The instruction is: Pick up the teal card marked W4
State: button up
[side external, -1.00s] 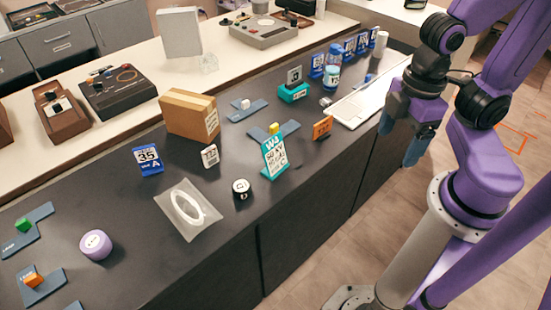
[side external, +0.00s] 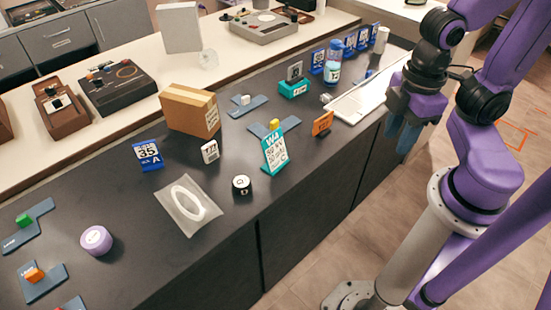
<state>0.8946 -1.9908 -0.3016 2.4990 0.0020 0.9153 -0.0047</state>
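The teal card (side external: 275,152) stands upright, leaning back slightly, near the front edge of the dark counter. It has a white printed face, and its top mark looks like W4, though the small text is blurred. My gripper (side external: 400,138) hangs at the right, off the counter's front edge and well to the right of the card. Its blue-grey fingers point down. The gap between them is hard to make out from this side, and no object shows in them.
An orange card (side external: 322,123) stands right of the teal card, and a black-and-white round item (side external: 241,185) lies to its left. A blue-grey piece (side external: 291,123) lies behind it.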

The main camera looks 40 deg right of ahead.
jog(key=w+a+r+n, duration=0.1)
jog(key=w+a+n, duration=0.1)
jog(key=w+a, duration=0.5)
jog(key=n+g, duration=0.3)
jog(key=n, duration=0.2)
send_over(273, 143)
jog(key=w, duration=0.5)
notch_tip(273, 143, down, 4)
jog(key=shift+h, duration=0.4)
jog(key=x, duration=1.6)
jog(key=shift+s+a+r, duration=0.1)
jog(key=shift+s+a, duration=0.15)
jog(key=shift+s, duration=0.15)
jog(key=shift+s+f, duration=0.15)
jog(key=shift+f, duration=0.5)
jog(key=shift+c, duration=0.3)
grip_shut()
